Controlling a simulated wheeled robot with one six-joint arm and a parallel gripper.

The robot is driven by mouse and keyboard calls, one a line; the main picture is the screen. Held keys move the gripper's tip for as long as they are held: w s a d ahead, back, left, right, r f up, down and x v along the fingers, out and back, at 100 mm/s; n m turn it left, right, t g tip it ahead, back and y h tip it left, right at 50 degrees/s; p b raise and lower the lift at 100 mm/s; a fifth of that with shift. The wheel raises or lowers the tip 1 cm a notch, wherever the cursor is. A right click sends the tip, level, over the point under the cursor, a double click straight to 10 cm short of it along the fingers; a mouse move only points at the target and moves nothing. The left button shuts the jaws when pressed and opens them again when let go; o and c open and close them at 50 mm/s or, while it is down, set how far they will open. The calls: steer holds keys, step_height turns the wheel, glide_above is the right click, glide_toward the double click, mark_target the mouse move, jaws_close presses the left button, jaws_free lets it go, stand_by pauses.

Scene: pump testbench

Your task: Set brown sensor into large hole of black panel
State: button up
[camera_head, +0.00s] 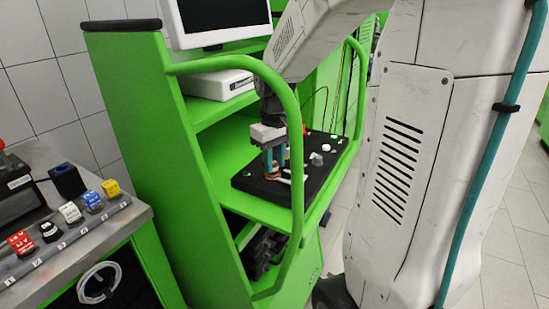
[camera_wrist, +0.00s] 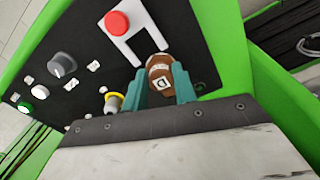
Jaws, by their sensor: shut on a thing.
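The brown sensor (camera_wrist: 160,75) is between the two teal fingers of my gripper (camera_wrist: 162,88) in the wrist view. My gripper is shut on it, and the fingers hide part of its sides. In the head view my gripper (camera_head: 275,165) points down at the black panel (camera_head: 322,165), with the sensor low between the fingertips close to the panel face. The black panel (camera_wrist: 90,50) fills the upper left of the wrist view. I cannot tell whether the sensor touches the panel or enters a hole; the large hole is not visible.
A red button (camera_wrist: 117,22) on a white plate, a grey knob (camera_wrist: 62,64) and a yellow-collared connector (camera_wrist: 113,102) stand on the panel near the fingers. A green curved rail (camera_head: 297,150) runs in front. A grey side table (camera_head: 70,235) holds several coloured blocks.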

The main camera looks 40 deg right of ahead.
steer(key=shift+f, duration=0.1)
steer(key=o, duration=1.3)
steer(key=shift+r, duration=4.05)
